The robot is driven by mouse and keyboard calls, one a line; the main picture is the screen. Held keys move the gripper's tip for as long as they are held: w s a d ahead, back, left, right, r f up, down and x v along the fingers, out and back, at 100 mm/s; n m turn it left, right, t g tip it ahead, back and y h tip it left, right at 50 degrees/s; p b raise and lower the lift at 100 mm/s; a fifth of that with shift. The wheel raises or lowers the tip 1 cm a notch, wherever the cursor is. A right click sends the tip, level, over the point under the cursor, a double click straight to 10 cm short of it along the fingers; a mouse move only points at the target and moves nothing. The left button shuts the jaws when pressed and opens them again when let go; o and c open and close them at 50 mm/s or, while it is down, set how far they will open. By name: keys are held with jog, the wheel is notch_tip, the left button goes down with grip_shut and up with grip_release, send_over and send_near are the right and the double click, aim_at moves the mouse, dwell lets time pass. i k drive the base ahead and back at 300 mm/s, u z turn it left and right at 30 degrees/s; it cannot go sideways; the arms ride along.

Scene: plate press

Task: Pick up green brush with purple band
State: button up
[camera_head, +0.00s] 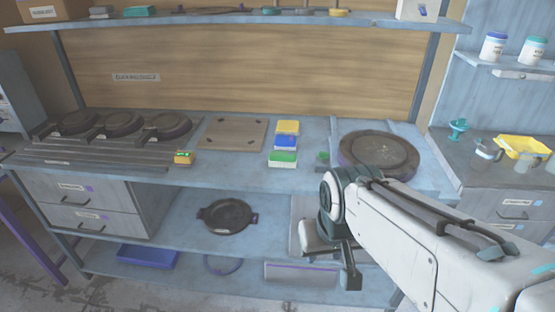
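I cannot make out for certain a green brush with a purple band. A small green item (323,156) sits on the worktop just left of the round dark plate; it is too small to tell whether it is the brush. A green-and-white block (283,158) lies left of it, in line with a blue block (285,142) and a yellow block (287,127). My gripper (335,262) hangs at the end of my white arm, in front of and below the worktop edge. Its fingers are mostly hidden, and I cannot tell whether it is open.
The round plate (378,152) stands on the right of the worktop (225,180). Several dark pans (168,127) stand on the left, by a flat board (233,133). A lower shelf holds another pan (227,216). An upper shelf (240,20) carries small items.

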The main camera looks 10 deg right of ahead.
aim_at(286, 160)
jog(key=z, duration=0.2)
jog(key=i, duration=0.95)
jog(key=u, duration=0.3)
